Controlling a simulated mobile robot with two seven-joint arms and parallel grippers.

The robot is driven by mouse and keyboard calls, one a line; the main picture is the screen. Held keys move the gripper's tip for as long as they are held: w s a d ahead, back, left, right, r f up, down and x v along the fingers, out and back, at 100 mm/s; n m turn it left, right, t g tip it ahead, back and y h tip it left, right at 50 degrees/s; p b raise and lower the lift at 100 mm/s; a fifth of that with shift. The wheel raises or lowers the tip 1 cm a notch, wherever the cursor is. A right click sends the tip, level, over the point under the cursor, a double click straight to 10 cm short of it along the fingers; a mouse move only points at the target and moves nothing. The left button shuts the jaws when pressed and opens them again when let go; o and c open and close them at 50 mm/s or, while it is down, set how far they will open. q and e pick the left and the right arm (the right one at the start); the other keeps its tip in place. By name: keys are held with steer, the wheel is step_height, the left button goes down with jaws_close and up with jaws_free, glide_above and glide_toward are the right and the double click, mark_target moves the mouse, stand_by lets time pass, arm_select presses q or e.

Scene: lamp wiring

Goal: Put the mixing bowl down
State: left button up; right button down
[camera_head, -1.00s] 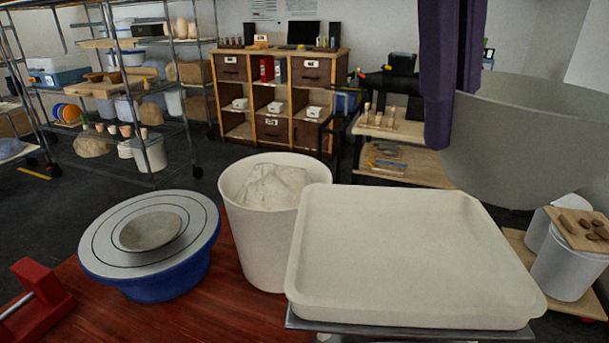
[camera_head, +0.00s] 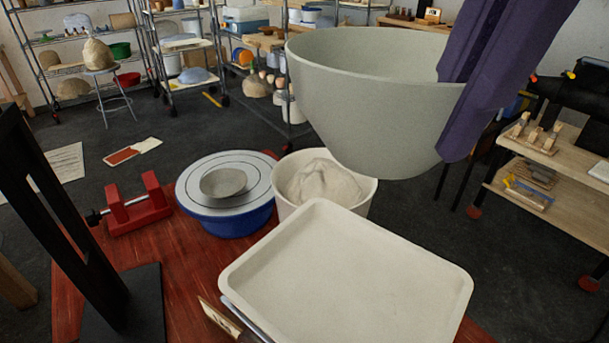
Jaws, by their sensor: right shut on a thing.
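The mixing bowl (camera_head: 370,105) is large, grey-green and roughly upright. It hangs in the air in the upper middle of the head view, above and behind the cream tray. My right gripper (camera_head: 453,118) has dark purple fingers, shut on the bowl's right side, one inside the rim and one outside. The bowl's inside bottom is mostly hidden. My left gripper is not in the view.
The cream tray (camera_head: 345,285) looks empty at the front of the red table (camera_head: 180,262). Behind it stand a white bucket (camera_head: 357,203) with a pale lump and a blue-based wheel (camera_head: 235,222). A red clamp (camera_head: 138,207) and black frame (camera_head: 125,300) are left.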

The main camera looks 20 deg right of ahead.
steer(key=r+n, duration=0.1)
steer(key=n, duration=0.1)
steer(key=b, duration=0.4)
glide_above(393, 315)
steer(key=s+a, duration=0.3)
steer(key=s+f+x, duration=0.1)
steer(key=s+x, duration=0.2)
steer(key=x, duration=1.2)
steer(key=shift+y, duration=0.3)
step_height(393, 315, down, 4)
steer(key=shift+d+f, duration=0.15)
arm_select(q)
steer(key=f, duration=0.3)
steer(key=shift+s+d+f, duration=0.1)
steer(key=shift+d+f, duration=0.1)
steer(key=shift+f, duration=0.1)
arm_select(e)
steer(key=c, duration=1.5)
jaws_free()
steer(key=shift+f, duration=0.15)
steer(key=o, duration=0.5)
steer(key=shift+c, duration=0.2)
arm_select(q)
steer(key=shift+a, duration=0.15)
